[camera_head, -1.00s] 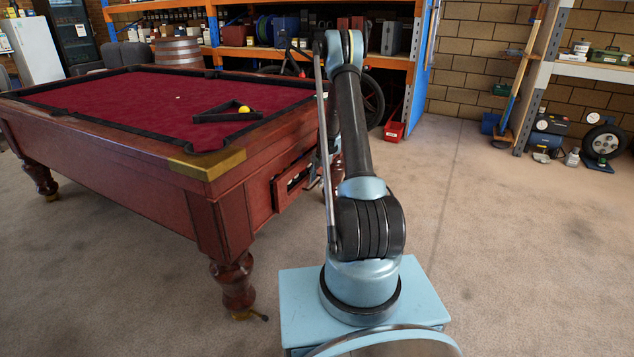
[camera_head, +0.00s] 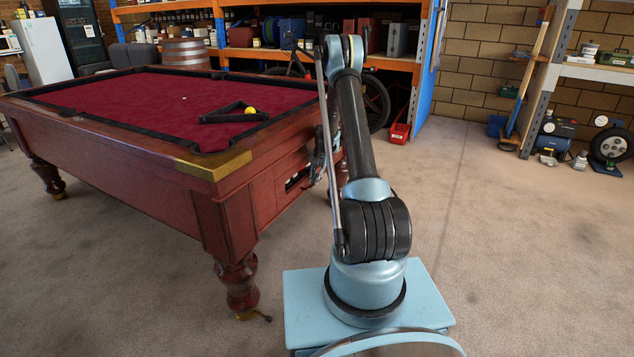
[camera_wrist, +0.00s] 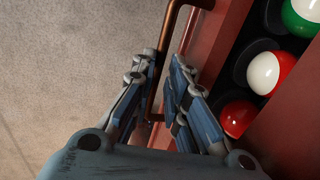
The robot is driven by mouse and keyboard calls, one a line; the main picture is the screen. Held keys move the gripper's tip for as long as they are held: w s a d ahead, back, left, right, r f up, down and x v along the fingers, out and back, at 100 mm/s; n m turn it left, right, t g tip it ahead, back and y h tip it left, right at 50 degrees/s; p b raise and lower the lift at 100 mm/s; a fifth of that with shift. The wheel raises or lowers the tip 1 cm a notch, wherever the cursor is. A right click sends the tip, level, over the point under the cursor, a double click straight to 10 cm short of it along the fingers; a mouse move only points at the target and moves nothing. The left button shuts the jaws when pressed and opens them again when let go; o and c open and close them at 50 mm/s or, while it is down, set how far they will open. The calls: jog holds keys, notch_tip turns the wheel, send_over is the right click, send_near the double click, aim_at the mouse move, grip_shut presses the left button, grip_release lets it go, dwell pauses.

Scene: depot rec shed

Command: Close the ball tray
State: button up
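The ball tray shows in the wrist view as a reddish front panel (camera_wrist: 205,42) with a dark open space behind it. Several balls lie in it: a red one (camera_wrist: 238,118), a red-and-white one (camera_wrist: 268,73) and a green-and-white one (camera_wrist: 302,16). A copper-coloured bar handle (camera_wrist: 173,22) runs along the tray front. My gripper (camera_wrist: 164,62) has its fingers close together on either side of the handle and looks shut on it. In the head view the tray opening (camera_head: 297,180) shows in the table's end, and my arm hides part of it.
The pool table (camera_head: 120,130) stands left of my arm, with a black triangle rack (camera_head: 222,117) and a yellow ball (camera_head: 250,110) on its cloth. Shelves stand at the back and right. A red bin (camera_head: 400,132) sits on the floor.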

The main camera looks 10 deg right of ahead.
jog(key=shift+o, duration=1.3)
jog(key=shift+w+a, duration=0.15)
jog(key=shift+a, duration=0.05)
jog(key=shift+d, duration=0.1)
notch_tip(320, 180, up, 12)
jog(key=s+d, duration=0.1)
jog(key=shift+s+d+f, duration=0.2)
jog(key=shift+d, duration=0.2)
